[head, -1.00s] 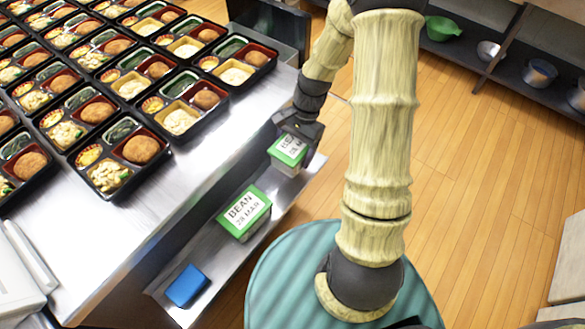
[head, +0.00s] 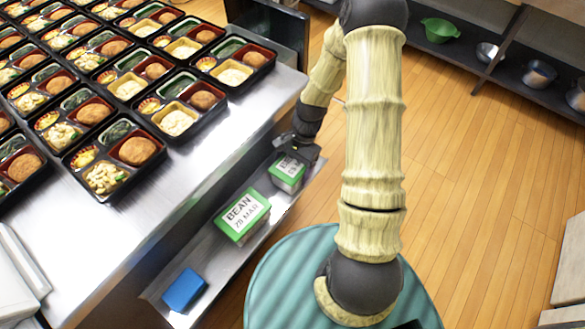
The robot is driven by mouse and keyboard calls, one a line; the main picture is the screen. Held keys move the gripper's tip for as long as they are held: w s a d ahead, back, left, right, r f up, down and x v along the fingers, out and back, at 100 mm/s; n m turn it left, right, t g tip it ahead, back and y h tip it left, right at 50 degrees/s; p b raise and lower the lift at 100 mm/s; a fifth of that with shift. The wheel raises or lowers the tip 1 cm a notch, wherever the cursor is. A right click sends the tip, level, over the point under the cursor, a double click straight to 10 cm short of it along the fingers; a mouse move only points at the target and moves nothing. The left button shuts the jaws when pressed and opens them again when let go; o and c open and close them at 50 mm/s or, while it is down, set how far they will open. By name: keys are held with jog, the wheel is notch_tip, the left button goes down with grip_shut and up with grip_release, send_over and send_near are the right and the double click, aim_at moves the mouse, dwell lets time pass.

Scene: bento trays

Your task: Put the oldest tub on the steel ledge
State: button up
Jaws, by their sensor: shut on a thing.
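My gripper (head: 300,153) is shut on a green-lidded tub (head: 286,178) at the far end of the steel ledge (head: 215,265). The jaws cover part of that tub's white label, so I cannot read its full date. The tub is at or just above the ledge; I cannot tell whether it touches. A second green-lidded tub (head: 243,214) stands on the ledge nearer to me, its label reading BEAN and what looks like 28 MAR. A small gap shows between the two tubs.
A blue block (head: 184,289) lies on the ledge's near end. The steel counter (head: 190,180) above the ledge carries rows of filled bento trays (head: 110,162). A dark shelf (head: 455,55) with a green bowl (head: 442,29) and metal bowls stands at the back right. Wooden floor lies open on the right.

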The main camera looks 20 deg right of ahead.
jog(key=o, duration=1.2)
jog(key=shift+r, duration=0.1)
jog(key=p+v, duration=0.1)
jog(key=v, duration=1.1)
jog(key=shift+p, duration=0.3)
jog(key=shift+a, duration=0.1)
jog(key=s+a+r+n+t+h, duration=0.1)
jog(key=s+r+n, duration=0.2)
jog(key=s+a+r+n+t+h, duration=0.1)
jog(key=s+r+n+t, duration=0.1)
jog(key=s+r+n, duration=0.2)
jog(key=s+a+r+n+t+h, duration=0.1)
jog(key=s+r+n+t, duration=0.1)
jog(key=s+r+n, duration=0.1)
jog(key=shift+s+a+r+n+h, duration=0.25)
jog(key=shift+s+a+n+h, duration=0.05)
jog(key=shift+a+n+h, duration=0.1)
